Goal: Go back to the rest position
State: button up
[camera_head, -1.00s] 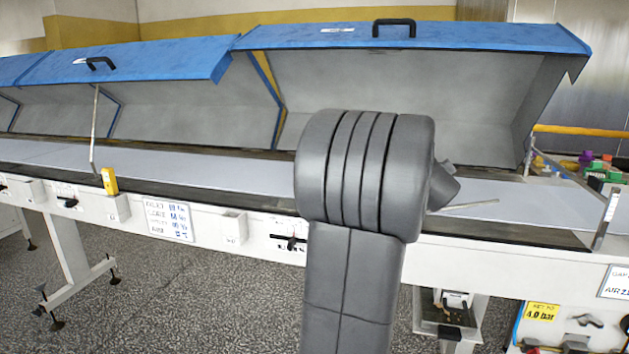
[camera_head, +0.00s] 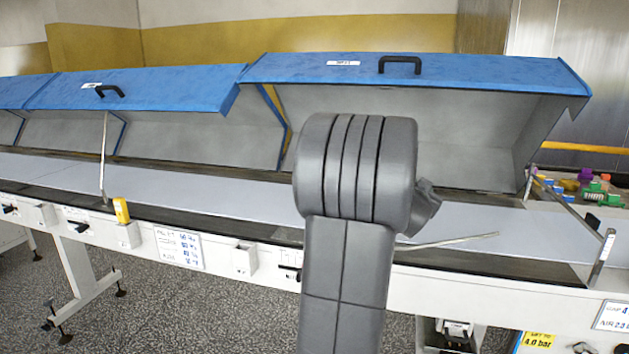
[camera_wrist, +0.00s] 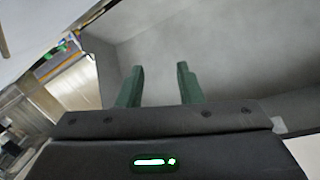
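My arm stands in the middle of the head view and hides my gripper there. In the wrist view my gripper (camera_wrist: 160,78) shows two green fingers, apart, with nothing between them. Beyond the fingers is a plain grey surface that looks like the inside of a raised hood. The enrober line carries a pale belt (camera_head: 230,181) under raised blue hoods (camera_head: 420,75). A thin metal rod (camera_head: 450,240) shows over the belt just right of my arm. I cannot tell whether it touches the belt.
A prop rod (camera_head: 103,155) stands under the left hood (camera_head: 150,88), near a yellow tag (camera_head: 121,210). At right are a metal post (camera_head: 601,258) and several coloured items (camera_head: 598,185). Speckled floor (camera_head: 190,310) is clear in front of the line.

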jog(key=shift+w+a+r+n+p, duration=0.2)
jog(key=shift+a+r+n+p, duration=0.1)
jog(key=shift+a+n+p, duration=0.35)
jog(key=shift+a+r, duration=0.1)
